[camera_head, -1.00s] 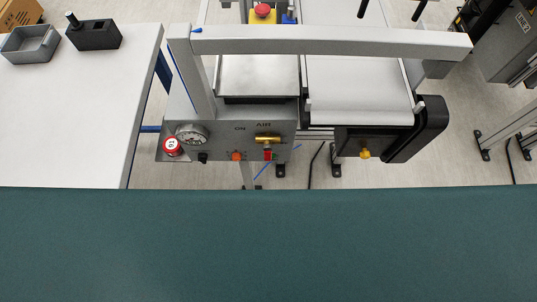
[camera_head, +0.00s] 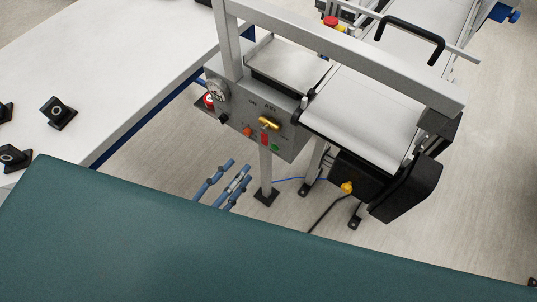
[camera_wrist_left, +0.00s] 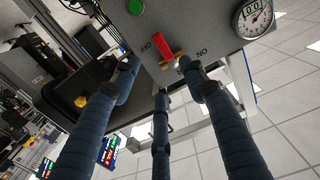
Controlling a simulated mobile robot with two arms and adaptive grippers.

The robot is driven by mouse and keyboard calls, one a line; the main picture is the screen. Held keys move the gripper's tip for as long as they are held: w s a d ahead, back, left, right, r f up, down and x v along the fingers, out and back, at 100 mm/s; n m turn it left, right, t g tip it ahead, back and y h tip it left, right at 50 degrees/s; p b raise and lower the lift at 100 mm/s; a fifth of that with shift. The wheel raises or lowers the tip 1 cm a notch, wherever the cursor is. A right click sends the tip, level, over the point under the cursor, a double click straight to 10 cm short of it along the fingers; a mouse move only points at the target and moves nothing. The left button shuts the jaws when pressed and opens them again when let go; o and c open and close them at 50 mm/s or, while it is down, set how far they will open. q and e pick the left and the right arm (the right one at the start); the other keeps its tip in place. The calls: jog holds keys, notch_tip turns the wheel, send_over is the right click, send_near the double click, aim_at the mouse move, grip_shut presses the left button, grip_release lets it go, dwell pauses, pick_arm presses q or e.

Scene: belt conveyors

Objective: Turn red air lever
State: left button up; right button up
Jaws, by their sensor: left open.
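The red air lever (camera_head: 264,138) hangs below a brass valve (camera_head: 269,123) on the grey control panel (camera_head: 240,107) at the conveyor's near end. In the left wrist view the lever (camera_wrist_left: 161,47) is upside down, near the top centre. My left gripper (camera_head: 238,168) has blue fingers and is open and empty, in front of the panel and to the lower left of the lever. In the left wrist view its outer fingertips (camera_wrist_left: 158,64) lie on either side of the lever; I cannot tell the exact gap, but nothing is gripped. My right gripper is not in view.
A white table (camera_head: 120,70) is at left. The black conveyor end (camera_head: 408,188) is at right. A green surface (camera_head: 230,250) fills the foreground.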

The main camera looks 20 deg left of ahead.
aim_at(265, 140)
pick_arm(q)
jog(key=p+x, duration=0.2)
jog(key=x, duration=0.7)
jog(key=shift+w+a+r, duration=0.1)
jog(key=shift+w+a, duration=0.05)
jog(key=shift+w, duration=0.1)
jog(key=shift+w+d, duration=0.25)
jog(key=shift+w, duration=0.4)
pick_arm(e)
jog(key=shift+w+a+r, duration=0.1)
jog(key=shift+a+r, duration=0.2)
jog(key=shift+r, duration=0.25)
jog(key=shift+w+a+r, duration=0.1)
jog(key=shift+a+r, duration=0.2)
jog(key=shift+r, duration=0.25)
pick_arm(q)
jog(key=shift+c, duration=0.5)
